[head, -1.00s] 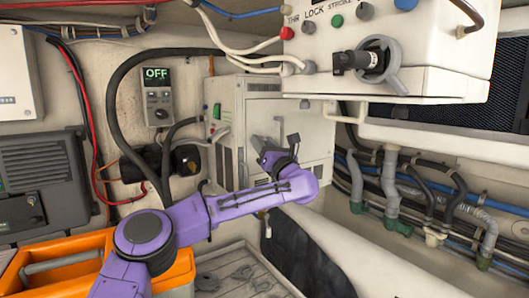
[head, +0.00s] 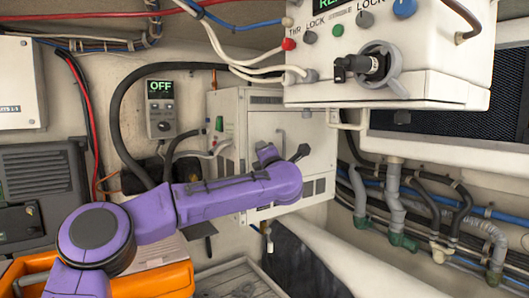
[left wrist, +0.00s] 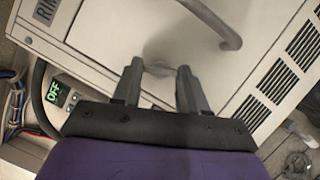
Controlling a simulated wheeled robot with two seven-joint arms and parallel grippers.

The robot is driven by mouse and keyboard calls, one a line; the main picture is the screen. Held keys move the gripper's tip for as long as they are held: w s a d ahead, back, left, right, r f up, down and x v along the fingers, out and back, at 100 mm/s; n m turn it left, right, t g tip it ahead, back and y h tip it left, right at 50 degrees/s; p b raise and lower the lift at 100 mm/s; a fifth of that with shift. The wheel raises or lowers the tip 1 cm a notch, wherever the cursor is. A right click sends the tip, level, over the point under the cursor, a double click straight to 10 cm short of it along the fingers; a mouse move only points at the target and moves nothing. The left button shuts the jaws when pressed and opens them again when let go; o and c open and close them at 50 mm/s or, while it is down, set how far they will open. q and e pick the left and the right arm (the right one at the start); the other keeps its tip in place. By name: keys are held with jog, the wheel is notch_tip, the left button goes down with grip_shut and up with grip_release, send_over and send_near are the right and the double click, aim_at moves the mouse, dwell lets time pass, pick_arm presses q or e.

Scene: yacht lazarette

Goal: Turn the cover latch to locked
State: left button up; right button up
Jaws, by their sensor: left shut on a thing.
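The pale cabinet (head: 235,112) stands against the back wall with a flat front cover. My left gripper (left wrist: 160,68) is at that cover. Between its two grey fingers in the left wrist view is a small, blurred, pale grey piece that looks like the cover latch (left wrist: 158,70); the gripper is shut on it. The latch's exact angle cannot be read. A curved grey handle (left wrist: 222,28) on the cover is just beyond the fingers. In the head view my purple wrist hides the latch. My right gripper is in neither view.
A white control box (head: 440,55) with knobs and a grey-black rotary fitting (head: 365,66) overhangs at upper right. A meter reading OFF (head: 160,108) hangs on the back wall. Pipes and hoses (head: 398,200) run at right. An orange toolbox (head: 165,280) sits at lower left.

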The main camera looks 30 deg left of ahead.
pick_arm(q)
jog(key=shift+r+m+g+h+p, duration=0.2)
jog(key=shift+m+h+p, duration=0.2)
jog(key=shift+m+p, duration=0.8)
jog(key=shift+r+m+g+h+p, duration=0.15)
jog(key=shift+m+h+p, duration=0.25)
jog(key=shift+m+p, duration=0.75)
jog(key=shift+f, duration=0.1)
jog(key=o, duration=1.1)
jog(key=shift+c, duration=0.2)
